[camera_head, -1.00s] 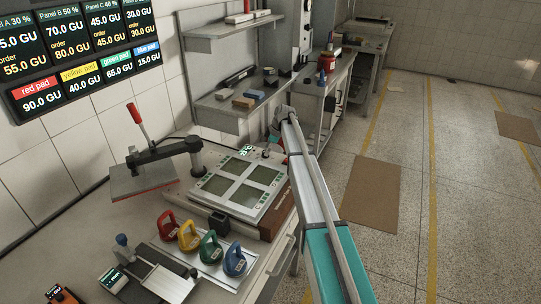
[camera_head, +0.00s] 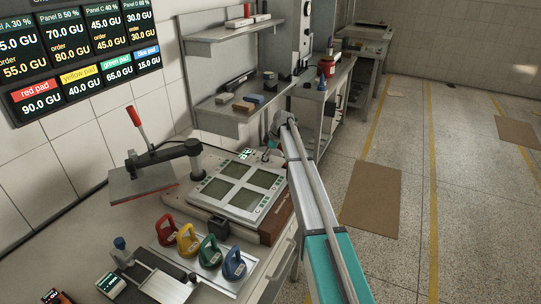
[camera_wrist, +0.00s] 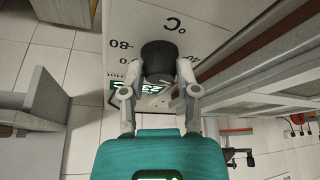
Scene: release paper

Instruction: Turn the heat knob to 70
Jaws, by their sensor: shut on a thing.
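The heat knob (camera_wrist: 158,58) is a black round knob in the wrist view, on a pale panel (camera_wrist: 120,20) printed with °C, 80 and 40 marks. My gripper (camera_wrist: 153,78) has one grey finger on each side of the knob and is shut on it. A green-lit display (camera_wrist: 154,88) sits just below the knob, partly hidden by it and by my gripper; its digits are hard to read. In the head view, the green display (camera_head: 246,154) lies at the far end of the bench, with my gripper (camera_head: 269,147) beside it; the knob is hard to make out there.
A panel with several grey-green pads (camera_head: 238,188) lies on the bench. A press with a red handle (camera_head: 137,115) stands left of it, and coloured handled pads (camera_head: 188,240) sit in front. Wall shelves (camera_head: 230,117) rise behind my gripper.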

